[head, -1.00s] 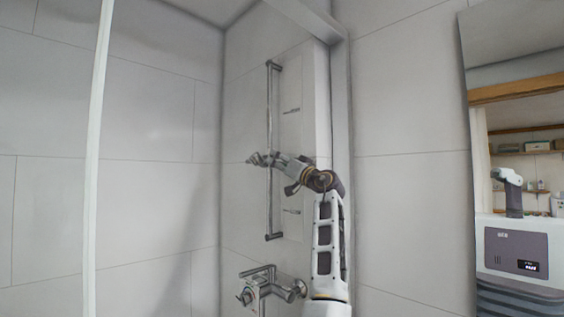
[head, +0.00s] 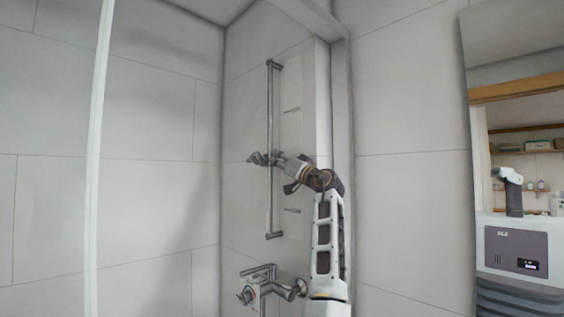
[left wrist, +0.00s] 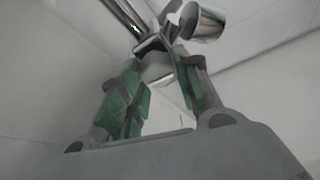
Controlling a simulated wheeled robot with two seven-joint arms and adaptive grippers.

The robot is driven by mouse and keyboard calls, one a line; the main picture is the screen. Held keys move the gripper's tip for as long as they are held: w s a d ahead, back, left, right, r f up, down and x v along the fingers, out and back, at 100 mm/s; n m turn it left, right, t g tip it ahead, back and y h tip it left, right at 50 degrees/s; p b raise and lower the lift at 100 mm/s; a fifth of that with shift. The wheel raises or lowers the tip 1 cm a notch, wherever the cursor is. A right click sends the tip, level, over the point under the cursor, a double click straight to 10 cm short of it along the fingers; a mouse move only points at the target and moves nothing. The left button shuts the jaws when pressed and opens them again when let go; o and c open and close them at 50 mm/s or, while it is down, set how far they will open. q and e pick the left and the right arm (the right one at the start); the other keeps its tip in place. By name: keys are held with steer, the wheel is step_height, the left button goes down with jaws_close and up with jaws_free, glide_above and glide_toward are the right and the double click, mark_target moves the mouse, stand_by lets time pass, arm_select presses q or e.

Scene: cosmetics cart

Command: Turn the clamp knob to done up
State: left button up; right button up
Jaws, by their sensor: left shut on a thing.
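A chrome vertical rail (head: 269,100) is fixed to the shower wall. A clamp (head: 255,158) sits about midway along it and sticks out to the left. My left gripper (head: 275,160) reaches the clamp from the right. In the left wrist view, the rail (left wrist: 124,14) and the clamp's chrome body (left wrist: 205,24) show at the top. The green-padded fingers of my left gripper (left wrist: 155,68) are shut on the clamp knob (left wrist: 156,66), mostly hidden between the fingertips. I cannot tell the knob's turn angle. My right gripper is in neither view.
A chrome mixer tap (head: 270,284) is on the wall below the rail, close to my left arm. A white upright edge (head: 100,150) stands at the left.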

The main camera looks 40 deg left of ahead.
arm_select(q)
steer(key=shift+m, duration=0.5)
steer(key=shift+m+t+h+p, duration=0.45)
steer(key=shift+m+t, duration=0.45)
steer(key=shift+m, duration=0.4)
steer(key=shift+m+t+h+p, duration=0.35)
steer(key=shift+m+t+p, duration=0.2)
steer(key=shift+m, duration=1.05)
steer(key=m+h+p, duration=0.1)
steer(key=m, duration=0.2)
steer(key=m+t+h+p, duration=0.1)
steer(key=m+p, duration=0.1)
steer(key=m, duration=0.1)
steer(key=shift+r+m+h, duration=0.15)
steer(key=shift+m+h, duration=0.15)
steer(key=m+h+p, duration=0.1)
steer(key=m, duration=0.1)
steer(key=shift+m, duration=0.3)
steer(key=m+h, duration=0.1)
steer(key=m, duration=0.2)
steer(key=shift+g, duration=0.35)
steer(key=shift+m, duration=0.5)
steer(key=shift+h, duration=0.3)
